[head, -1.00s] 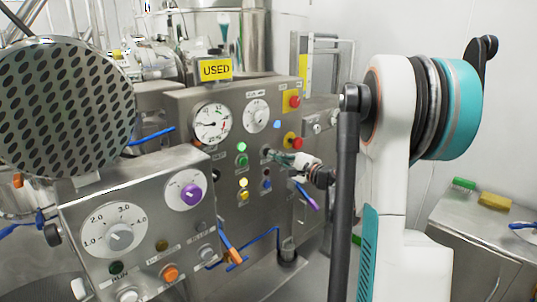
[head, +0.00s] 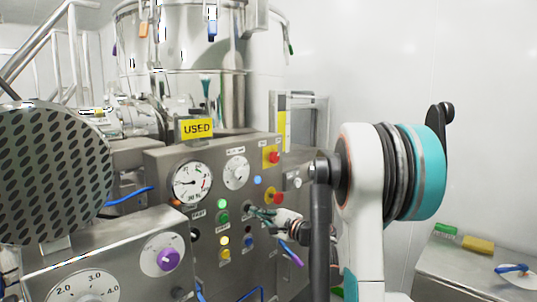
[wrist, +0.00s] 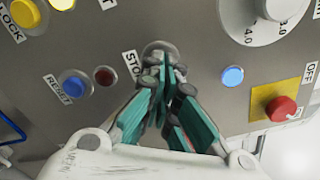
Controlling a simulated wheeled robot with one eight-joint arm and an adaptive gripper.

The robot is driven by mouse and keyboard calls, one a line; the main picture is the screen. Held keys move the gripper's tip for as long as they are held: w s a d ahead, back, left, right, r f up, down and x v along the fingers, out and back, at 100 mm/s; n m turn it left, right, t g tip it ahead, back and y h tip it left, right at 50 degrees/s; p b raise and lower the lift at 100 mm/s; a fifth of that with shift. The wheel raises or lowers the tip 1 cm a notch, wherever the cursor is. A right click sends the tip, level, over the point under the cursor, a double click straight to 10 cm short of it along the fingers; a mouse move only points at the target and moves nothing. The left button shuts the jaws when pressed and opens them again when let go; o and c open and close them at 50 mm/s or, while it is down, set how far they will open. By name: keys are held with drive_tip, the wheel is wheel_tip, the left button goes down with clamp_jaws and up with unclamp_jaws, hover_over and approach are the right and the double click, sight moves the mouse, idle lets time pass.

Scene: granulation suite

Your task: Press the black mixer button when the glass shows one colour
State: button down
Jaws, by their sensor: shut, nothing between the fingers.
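My gripper (wrist: 165,75) is shut and empty in the wrist view. Its teal fingertips lie over the lower part of a round, silver-rimmed button (wrist: 158,47) beside a partly hidden "STO…" label. The fingers cover most of its face, so I cannot tell its colour or whether they touch it. In the head view my gripper (head: 258,213) is at the front of the steel control panel (head: 228,170), right of the green buttons. I cannot make out a black mixer button or a glass with a clear colour in either view.
A red knob on yellow (wrist: 282,108), a blue light (wrist: 232,77) and a blue reset button (wrist: 73,84) lie near the fingers. A perforated disc (head: 50,170) and a nearer panel (head: 125,245) stand left. A steel table (head: 470,270) is at right.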

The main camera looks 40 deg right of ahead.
drive_tip(key=shift+w, duration=0.25)
idle(0.4)
drive_tip(key=shift+w, duration=0.3)
drive_tip(key=shift+w+a, duration=0.1)
drive_tip(key=shift+w, duration=0.5)
drive_tip(key=shift+s, duration=0.15)
drive_tip(key=s, duration=0.6)
drive_tip(key=shift+s+d, duration=0.3)
drive_tip(key=shift+s, duration=0.1)
idle(1.1)
